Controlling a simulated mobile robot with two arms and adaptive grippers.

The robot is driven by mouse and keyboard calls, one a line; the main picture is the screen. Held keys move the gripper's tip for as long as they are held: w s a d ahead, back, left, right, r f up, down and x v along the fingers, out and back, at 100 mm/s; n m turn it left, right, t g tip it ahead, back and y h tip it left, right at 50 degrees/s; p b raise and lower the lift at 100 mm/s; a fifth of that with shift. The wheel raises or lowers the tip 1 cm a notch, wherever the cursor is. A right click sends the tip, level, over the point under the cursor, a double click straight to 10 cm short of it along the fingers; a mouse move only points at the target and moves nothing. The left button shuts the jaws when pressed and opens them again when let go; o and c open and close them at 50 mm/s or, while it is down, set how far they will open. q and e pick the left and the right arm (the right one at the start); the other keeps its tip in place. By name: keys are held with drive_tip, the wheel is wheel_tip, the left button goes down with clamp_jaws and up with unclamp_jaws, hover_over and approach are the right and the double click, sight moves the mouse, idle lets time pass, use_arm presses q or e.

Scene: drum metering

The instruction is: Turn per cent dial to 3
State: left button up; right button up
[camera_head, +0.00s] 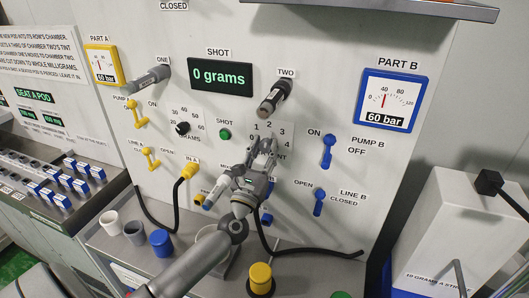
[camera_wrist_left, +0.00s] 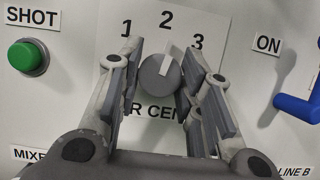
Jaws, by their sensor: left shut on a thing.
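The per cent dial (camera_wrist_left: 161,76) is a round grey knob with a pale pointer bar, on a white plate with the numerals 1, 2 and 3 around it. In the left wrist view the pointer tilts up and right, between the 2 and the 3. My left gripper (camera_head: 263,146) reaches up to the dial from below. In the wrist view its two fingers (camera_wrist_left: 160,85) lie on both sides of the knob, shut on it. In the head view the fingers largely hide the knob. My right gripper is not in view.
A green SHOT button (camera_head: 224,134) is left of the dial. Blue levers for PUMP B (camera_head: 327,151) and LINE B (camera_head: 319,202) are to its right. A grey cylinder (camera_head: 274,97) labelled TWO juts out above. A yellow-topped container (camera_head: 261,277) stands on the ledge below.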

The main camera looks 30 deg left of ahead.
use_arm(q)
drive_tip(key=m+h, duration=0.1)
drive_tip(key=m, duration=0.1)
drive_tip(key=m+h, duration=0.1)
drive_tip(key=m, duration=0.2)
drive_tip(key=shift+a+h, duration=0.1)
drive_tip(key=shift+h, duration=0.2)
drive_tip(key=shift+m+h, duration=1)
drive_tip(key=shift+m, duration=1)
drive_tip(key=o, duration=1)
drive_tip(key=shift+s, duration=0.15)
drive_tip(key=v, duration=1.1)
drive_tip(key=shift+s, duration=0.45)
